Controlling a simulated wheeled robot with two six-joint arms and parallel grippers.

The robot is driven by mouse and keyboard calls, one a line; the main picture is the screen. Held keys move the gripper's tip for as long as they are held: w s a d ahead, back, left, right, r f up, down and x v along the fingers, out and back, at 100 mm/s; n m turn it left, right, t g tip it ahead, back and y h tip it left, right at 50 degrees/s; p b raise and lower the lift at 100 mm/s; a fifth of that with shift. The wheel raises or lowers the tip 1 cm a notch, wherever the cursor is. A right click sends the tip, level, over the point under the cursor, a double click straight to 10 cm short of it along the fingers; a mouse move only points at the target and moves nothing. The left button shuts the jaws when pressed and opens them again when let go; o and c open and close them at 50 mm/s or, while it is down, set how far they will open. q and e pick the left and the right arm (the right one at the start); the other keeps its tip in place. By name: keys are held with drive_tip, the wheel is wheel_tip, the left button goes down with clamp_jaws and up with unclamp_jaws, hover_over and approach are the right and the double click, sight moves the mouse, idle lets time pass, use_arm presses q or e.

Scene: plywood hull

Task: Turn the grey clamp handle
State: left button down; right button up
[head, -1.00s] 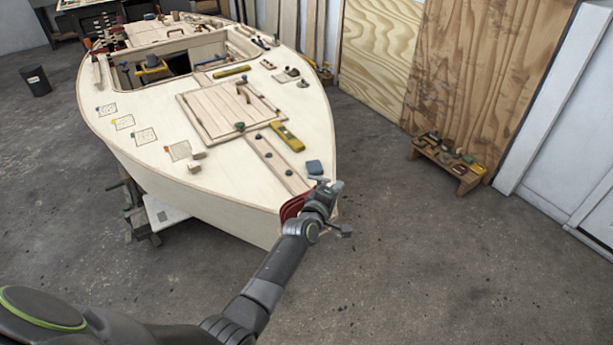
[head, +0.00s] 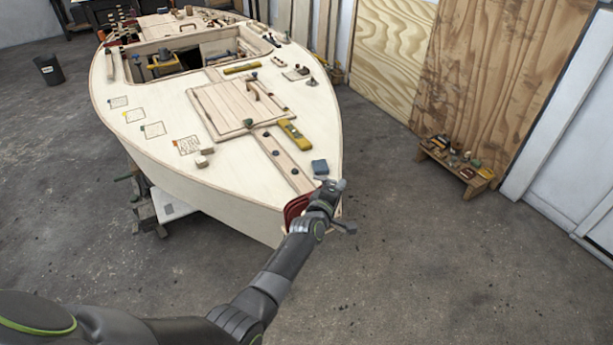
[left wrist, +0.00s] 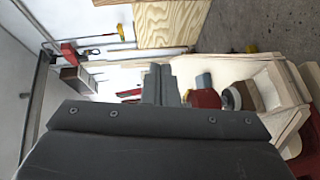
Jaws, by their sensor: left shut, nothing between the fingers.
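The plywood hull (head: 250,205) fills the middle of the head view, its bow toward me. A red part (head: 297,207), perhaps of the clamp, shows at the bow beside my left wrist. My left gripper (head: 330,187) is at the bow tip, shut and empty. In the left wrist view its closed fingers (left wrist: 159,85) point away from me. Just right of them is a red part (left wrist: 205,98) with a blue-grey piece and a pale round disc (left wrist: 231,98). I cannot clearly make out the grey handle; my gripper and wrist hide part of the bow. My right gripper is out of view.
A blue-grey block (head: 320,167) and a yellow level (head: 294,134) lie on the deck near the bow. A low wooden bench (head: 455,168) with small items stands at the right. The concrete floor (head: 430,270) right of the bow is clear.

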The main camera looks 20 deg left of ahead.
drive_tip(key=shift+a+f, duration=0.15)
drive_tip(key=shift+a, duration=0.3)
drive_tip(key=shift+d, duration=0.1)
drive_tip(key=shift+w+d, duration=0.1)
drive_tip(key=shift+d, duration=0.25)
